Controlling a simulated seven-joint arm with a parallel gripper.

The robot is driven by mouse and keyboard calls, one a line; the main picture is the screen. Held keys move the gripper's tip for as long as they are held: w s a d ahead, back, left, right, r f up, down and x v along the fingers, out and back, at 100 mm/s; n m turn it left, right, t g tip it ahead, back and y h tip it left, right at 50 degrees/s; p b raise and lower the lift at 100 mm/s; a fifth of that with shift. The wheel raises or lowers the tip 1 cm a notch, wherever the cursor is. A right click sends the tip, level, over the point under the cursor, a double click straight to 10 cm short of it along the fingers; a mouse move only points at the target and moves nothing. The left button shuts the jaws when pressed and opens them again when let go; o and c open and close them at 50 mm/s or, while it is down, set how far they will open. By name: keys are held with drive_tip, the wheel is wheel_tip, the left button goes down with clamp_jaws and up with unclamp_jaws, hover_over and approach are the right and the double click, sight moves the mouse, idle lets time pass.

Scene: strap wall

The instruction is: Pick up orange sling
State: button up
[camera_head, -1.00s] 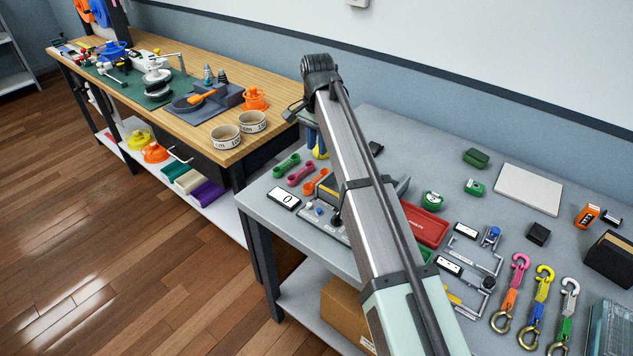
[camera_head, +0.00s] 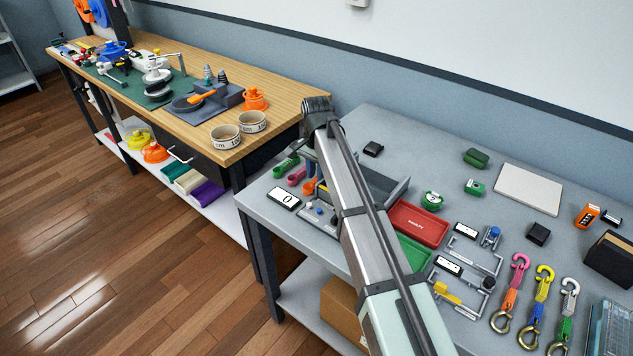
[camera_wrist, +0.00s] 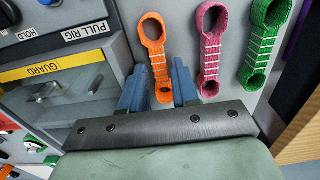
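The orange sling (camera_wrist: 157,52) has a loop at each end and pale stitching along its middle. It lies on the grey table; in the head view (camera_head: 309,187) it is partly hidden by my gripper. My gripper (camera_wrist: 160,82) has two blue fingers, one on each side of the sling's near loop in the wrist view. The fingers look open, with the loop between them; any contact is hard to tell. In the head view my gripper (camera_head: 310,172) is low over the sling row, mostly behind my arm.
A pink sling (camera_wrist: 210,48) and a green sling (camera_wrist: 265,42) lie beside the orange one. A pull rig with a yellow guard strip (camera_wrist: 50,66) stands close on the other side. A red tray (camera_head: 418,224) and several hook straps (camera_head: 511,294) lie farther right.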

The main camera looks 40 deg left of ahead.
drive_tip(key=shift+f, duration=0.55)
clamp_jaws()
